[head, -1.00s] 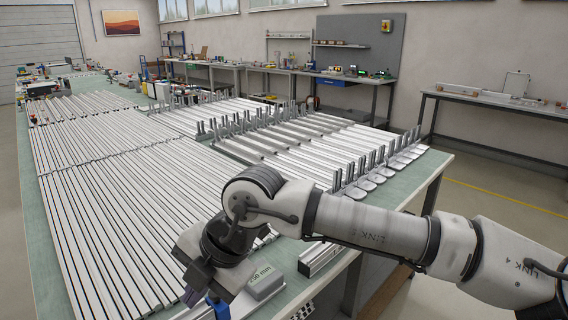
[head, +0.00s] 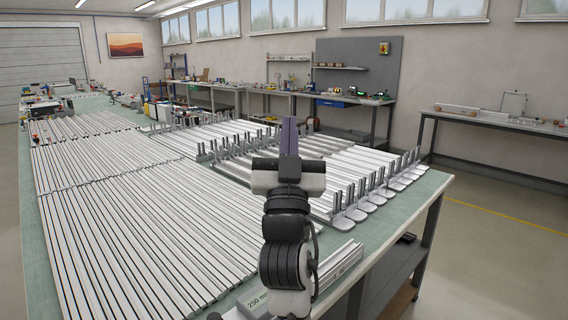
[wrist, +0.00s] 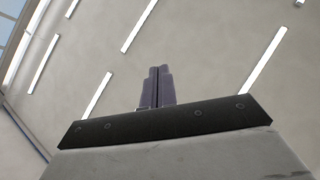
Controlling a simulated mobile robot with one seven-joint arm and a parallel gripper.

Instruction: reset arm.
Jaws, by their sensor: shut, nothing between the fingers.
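My gripper (head: 289,137) points straight up in the head view, above the near right part of the big table. Its two purple-grey fingers are together with nothing between them. In the wrist view the shut fingers (wrist: 157,87) stand against the ceiling and its strip lights. My arm rises from the bottom of the head view, with the wrist bent upright, and hides part of the table behind it.
The long green-topped table (head: 405,213) carries rows of silver profiles (head: 110,200) and several upright metal brackets (head: 375,185). A short profile (head: 338,264) lies near the front right edge. Benches (head: 500,122) line the back wall. The floor at right is clear.

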